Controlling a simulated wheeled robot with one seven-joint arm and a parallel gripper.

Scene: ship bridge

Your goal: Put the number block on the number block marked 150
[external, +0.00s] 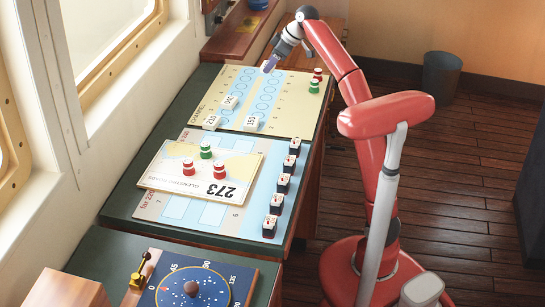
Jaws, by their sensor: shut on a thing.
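My gripper (270,67) reaches over the far part of the pale yellow chart board and is shut on a small white number block (264,66). The held block is small in view and its number cannot be read. The number block that appears marked 150 (251,123) sits on the near edge of the yellow board, toward the viewer from my gripper and well apart from it. A block marked 210 (211,122) stands to its left. Another block, seemingly 060 (229,101), stands farther back between them.
Red and green pieces (316,80) stand at the yellow board's right edge. Windows line the left wall.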

